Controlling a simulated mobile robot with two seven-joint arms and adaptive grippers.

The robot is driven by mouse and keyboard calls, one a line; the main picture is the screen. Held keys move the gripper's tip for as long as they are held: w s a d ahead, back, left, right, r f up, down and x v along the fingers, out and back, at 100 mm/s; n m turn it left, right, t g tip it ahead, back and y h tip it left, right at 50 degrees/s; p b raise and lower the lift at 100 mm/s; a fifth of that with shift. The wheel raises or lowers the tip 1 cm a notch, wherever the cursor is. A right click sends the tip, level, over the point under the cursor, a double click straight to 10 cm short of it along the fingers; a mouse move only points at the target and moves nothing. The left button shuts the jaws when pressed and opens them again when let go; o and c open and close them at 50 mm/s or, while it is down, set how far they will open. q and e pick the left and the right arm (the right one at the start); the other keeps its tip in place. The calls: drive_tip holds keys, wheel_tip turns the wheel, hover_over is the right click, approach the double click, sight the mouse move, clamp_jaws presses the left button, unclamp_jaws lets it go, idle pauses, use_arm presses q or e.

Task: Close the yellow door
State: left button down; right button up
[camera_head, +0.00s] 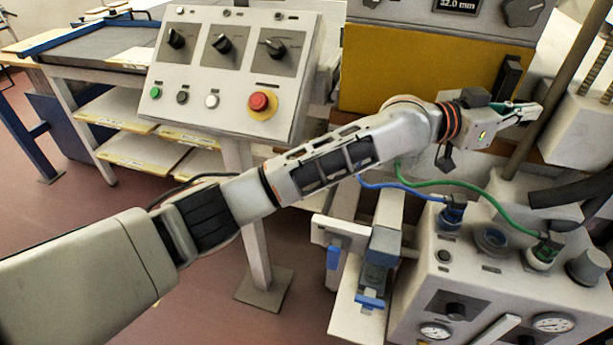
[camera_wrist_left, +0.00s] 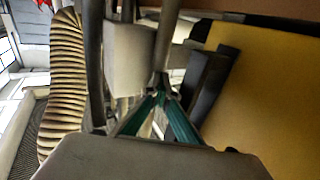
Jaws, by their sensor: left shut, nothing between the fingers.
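The yellow door (camera_head: 430,72) is a flat panel on the machine at the upper right of the head view, with a dark handle (camera_head: 507,77) near its right edge. In the left wrist view the yellow door (camera_wrist_left: 262,95) fills the right side, with the dark handle (camera_wrist_left: 208,82) at its left edge. My left gripper (camera_head: 535,110) is shut and empty, to the right of and below the handle in the head view. Its fingertips (camera_wrist_left: 160,98) show just left of the handle in the wrist view; I cannot tell whether they touch it. My right gripper is not in view.
A control panel (camera_head: 232,75) with knobs and a red button stands left of the door. A unit with gauges (camera_head: 480,285) and blue and green hoses sits below my arm. A ribbed hose (camera_wrist_left: 62,85) runs at the left of the wrist view. Shelving (camera_head: 120,110) stands behind.

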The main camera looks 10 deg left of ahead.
use_arm(q)
drive_tip(key=shift+w+a+r+t, duration=0.25)
drive_tip(key=shift+w+a, duration=0.2)
drive_tip(key=shift+w, duration=0.15)
drive_tip(key=shift+w+a+r+t, duration=0.15)
drive_tip(key=shift+w+a+t, duration=0.1)
drive_tip(key=shift+w+a, duration=0.25)
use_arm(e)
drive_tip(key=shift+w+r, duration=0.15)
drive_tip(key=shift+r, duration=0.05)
use_arm(q)
drive_tip(key=shift+w+d, duration=0.1)
drive_tip(key=shift+d, duration=0.05)
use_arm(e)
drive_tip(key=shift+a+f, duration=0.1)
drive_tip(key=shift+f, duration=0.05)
use_arm(q)
drive_tip(key=shift+f, duration=0.1)
drive_tip(key=g, duration=0.1)
approach(507, 101)
drive_tip(key=shift+s+d+f, duration=0.3)
drive_tip(key=shift+s+d, duration=0.05)
drive_tip(key=shift+d, duration=0.15)
drive_tip(key=shift+s+d+f, duration=0.3)
drive_tip(key=shift+d+f, duration=0.05)
drive_tip(key=shift+d, duration=0.1)
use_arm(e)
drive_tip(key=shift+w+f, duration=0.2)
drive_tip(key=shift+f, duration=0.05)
